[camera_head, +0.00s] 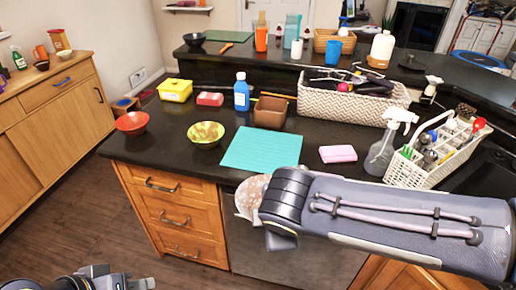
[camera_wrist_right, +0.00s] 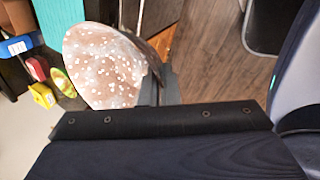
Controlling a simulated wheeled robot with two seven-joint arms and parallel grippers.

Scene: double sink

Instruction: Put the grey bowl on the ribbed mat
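A speckled bowl, pinkish-brown with white spots (camera_head: 248,196), is at the counter's front edge, partly hidden behind my right arm. It also shows in the right wrist view (camera_wrist_right: 104,66), tilted. My right gripper (camera_wrist_right: 160,75) appears shut on its rim; the fingertips are partly hidden. The teal ribbed mat (camera_head: 262,150) lies bare on the dark counter, just beyond the bowl, with its corner in the wrist view (camera_wrist_right: 60,20). A dark grey bowl (camera_head: 195,39) stands on the far counter. My left gripper (camera_head: 118,283) is low at the bottom left, away from the counter; its fingers are unclear.
A green-patterned bowl (camera_head: 206,134), a red bowl (camera_head: 132,122) and a brown box (camera_head: 270,112) stand left of and behind the mat. A pink sponge (camera_head: 338,153), a spray bottle (camera_head: 388,145) and a white caddy (camera_head: 437,155) are to its right. A woven basket (camera_head: 350,104) stands behind.

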